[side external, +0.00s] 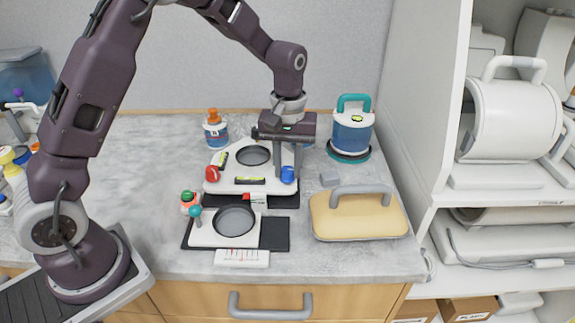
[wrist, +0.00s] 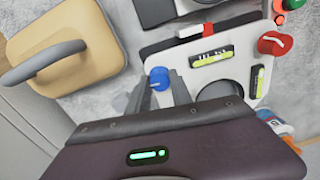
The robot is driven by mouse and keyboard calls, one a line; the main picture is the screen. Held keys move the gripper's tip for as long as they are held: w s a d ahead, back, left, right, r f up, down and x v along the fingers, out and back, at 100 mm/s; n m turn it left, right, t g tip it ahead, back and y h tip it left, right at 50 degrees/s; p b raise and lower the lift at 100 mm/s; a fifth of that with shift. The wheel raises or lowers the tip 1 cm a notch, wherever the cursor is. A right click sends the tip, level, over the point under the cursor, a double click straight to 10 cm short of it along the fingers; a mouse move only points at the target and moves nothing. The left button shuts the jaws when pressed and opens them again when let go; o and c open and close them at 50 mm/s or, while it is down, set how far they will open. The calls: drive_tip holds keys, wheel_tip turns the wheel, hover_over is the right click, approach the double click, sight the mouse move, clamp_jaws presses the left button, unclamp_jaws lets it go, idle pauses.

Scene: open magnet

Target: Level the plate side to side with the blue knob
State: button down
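The white plate (side external: 272,187) lies on a dark base on the counter, with a dark round disc near its back. The blue knob (side external: 287,174) is at its right front corner; it also shows in the wrist view (wrist: 158,78). The red knob (side external: 212,173) is at the left corner. Two yellow-green bubble levels sit on the plate, one along the front (side external: 250,181) and one at the left (side external: 223,159). Their bubbles are too small to read. My gripper (side external: 287,160) is open and points down over the blue knob, fingers on either side. I cannot tell whether they touch it.
A smaller white plate (side external: 207,234) with a teal knob stands in front. A tan lidded case with a grey handle (side external: 360,214) is at the right. A teal-handled blue container (side external: 351,132) stands behind right.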

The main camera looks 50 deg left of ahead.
sight(287, 169)
drive_tip(key=shift+m, duration=0.4)
drive_tip(key=shift+m, duration=2.8)
drive_tip(key=c, duration=1.1)
unclamp_jaws()
drive_tip(key=shift+c, duration=0.2)
wheel_tip(287, 169, up, 6)
drive_tip(key=shift+r, duration=0.55)
